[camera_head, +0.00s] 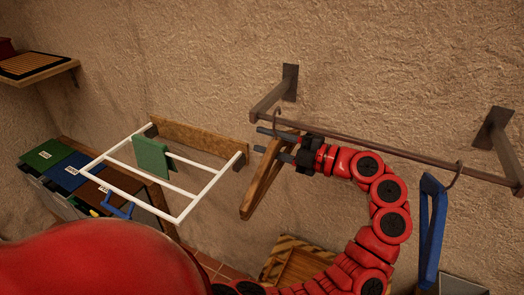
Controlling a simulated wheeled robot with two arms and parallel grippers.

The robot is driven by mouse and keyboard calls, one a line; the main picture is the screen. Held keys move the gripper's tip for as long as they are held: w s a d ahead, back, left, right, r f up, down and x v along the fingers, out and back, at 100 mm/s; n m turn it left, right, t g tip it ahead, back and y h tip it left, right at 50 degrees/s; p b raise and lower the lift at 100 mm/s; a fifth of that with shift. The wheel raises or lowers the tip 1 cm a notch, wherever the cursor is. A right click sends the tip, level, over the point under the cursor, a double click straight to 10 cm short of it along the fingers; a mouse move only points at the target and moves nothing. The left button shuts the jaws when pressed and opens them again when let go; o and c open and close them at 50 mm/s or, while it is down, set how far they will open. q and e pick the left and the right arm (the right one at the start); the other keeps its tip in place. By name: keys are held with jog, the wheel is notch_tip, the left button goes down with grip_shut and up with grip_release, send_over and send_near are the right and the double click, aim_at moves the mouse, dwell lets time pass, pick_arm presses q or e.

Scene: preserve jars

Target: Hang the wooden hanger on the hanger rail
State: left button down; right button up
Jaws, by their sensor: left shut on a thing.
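The wooden hanger (262,181) is held near the left end of the dark hanger rail (372,144), its body slanting down to the left. My left gripper (263,140) is shut on the top of the wooden hanger, its dark fingers pointing left. The hanger's thin hook (279,117) rises above the fingers and overlaps the rail in the picture. I cannot tell whether the hook rests on the rail or is apart from it. The fingers hide part of the hanger's top. My right gripper is not in view.
A blue hanger (432,225) hangs toward the rail's right end. Rail brackets (289,83) stick out from the wall. A white drying rack (198,199) with a green cloth (151,157) juts out at left. A wooden crate (299,262) stands below. The rail's middle is free.

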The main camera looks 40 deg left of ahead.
pick_arm(q)
jog(key=shift+w+a+f+b, duration=0.2)
jog(key=shift+w+f+b, duration=0.55)
jog(key=shift+f, duration=0.3)
jog(key=shift+c, duration=2)
grip_release()
jog(key=shift+d, duration=0.1)
